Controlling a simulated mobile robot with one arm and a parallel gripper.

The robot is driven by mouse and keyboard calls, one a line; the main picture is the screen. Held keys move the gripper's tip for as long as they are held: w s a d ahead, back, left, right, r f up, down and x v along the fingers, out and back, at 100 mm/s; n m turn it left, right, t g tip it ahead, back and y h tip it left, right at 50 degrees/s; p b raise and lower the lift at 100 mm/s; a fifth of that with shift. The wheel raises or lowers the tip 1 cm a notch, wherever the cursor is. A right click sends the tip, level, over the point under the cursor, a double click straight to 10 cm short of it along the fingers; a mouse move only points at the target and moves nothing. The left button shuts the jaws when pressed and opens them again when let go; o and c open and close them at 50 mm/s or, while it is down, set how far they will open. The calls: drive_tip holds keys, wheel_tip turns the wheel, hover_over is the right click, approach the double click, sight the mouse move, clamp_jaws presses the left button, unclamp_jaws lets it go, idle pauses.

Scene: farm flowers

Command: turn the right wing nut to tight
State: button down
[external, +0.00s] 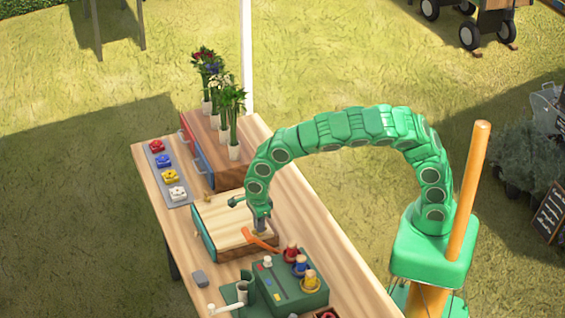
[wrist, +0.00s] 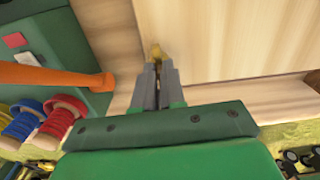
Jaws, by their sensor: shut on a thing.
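A flower press with a pale wooden top board (external: 222,217) lies on the table; the board also fills much of the wrist view (wrist: 225,40). My gripper (external: 262,228) points down at the board's right end. In the wrist view its two fingers (wrist: 157,70) are closed together on a small brass-coloured piece, the right wing nut (wrist: 156,51). Most of the nut is hidden between the fingertips, so its angle and tightness cannot be told. In the external view the nut is hidden behind the gripper.
An orange handle (external: 262,240) lies close beside my gripper. A green stand with coloured spools (external: 300,268) is in front. Potted flowers (external: 232,120) stand on a wooden drawer box behind. Coloured pieces sit on a grey strip (external: 180,205) at left.

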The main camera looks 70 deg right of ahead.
drive_tip(key=shift+r, duration=0.1)
idle(0.3)
drive_tip(key=c, duration=0.9)
unclamp_jaws()
drive_tip(key=shift+c, duration=0.2)
drive_tip(key=shift+r, duration=0.1)
drive_tip(key=shift+r, duration=3.75)
